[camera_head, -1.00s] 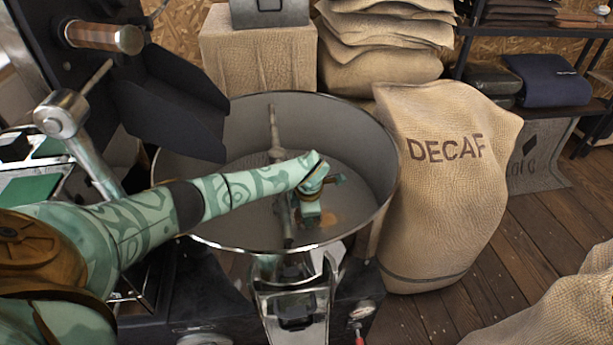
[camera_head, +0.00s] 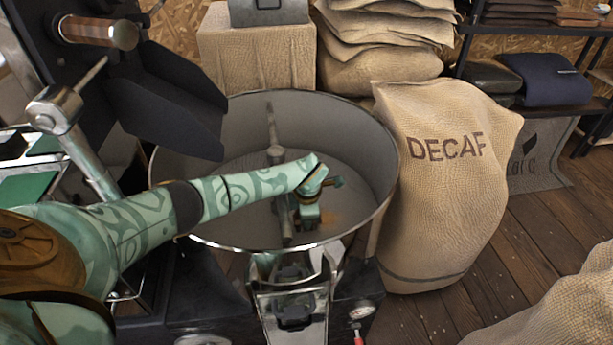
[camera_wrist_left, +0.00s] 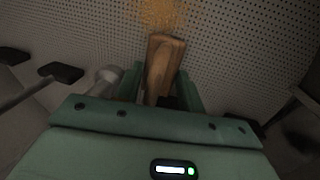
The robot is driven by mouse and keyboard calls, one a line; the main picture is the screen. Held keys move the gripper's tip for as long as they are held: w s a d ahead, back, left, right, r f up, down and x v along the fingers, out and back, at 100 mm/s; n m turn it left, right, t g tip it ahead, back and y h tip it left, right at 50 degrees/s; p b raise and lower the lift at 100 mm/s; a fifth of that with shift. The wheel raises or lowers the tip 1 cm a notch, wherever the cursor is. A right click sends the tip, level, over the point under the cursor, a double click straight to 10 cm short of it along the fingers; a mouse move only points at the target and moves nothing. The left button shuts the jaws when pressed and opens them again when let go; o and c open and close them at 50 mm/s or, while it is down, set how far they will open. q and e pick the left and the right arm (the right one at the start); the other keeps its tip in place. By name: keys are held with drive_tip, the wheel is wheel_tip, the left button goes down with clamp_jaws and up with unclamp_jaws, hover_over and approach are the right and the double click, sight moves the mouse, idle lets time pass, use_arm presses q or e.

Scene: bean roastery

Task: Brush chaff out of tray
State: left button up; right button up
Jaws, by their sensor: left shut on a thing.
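The round grey metal tray (camera_head: 383,196) stands in the middle of the head view, with its rim raised all round. A small patch of tan chaff (camera_head: 332,217) lies on its floor; in the left wrist view the chaff (camera_wrist_left: 163,14) shows as loose flakes on the perforated metal. My left gripper (camera_head: 308,222) reaches down inside the tray, beside the chaff. In the left wrist view the left gripper (camera_wrist_left: 160,90) is shut on a brush with a wooden body (camera_wrist_left: 164,62), whose far end points at the chaff. The bristles are hidden. My right gripper is not in view.
A stirring arm with a central post (camera_head: 275,152) stands in the tray near my left gripper. Dark roaster panels (camera_head: 165,105) overhang the left side. A DECAF sack (camera_head: 445,190) stands close on the right. A metal chute (camera_head: 292,300) sits at the tray's front.

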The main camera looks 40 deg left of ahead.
use_arm(q)
drive_tip(key=shift+f, duration=0.35)
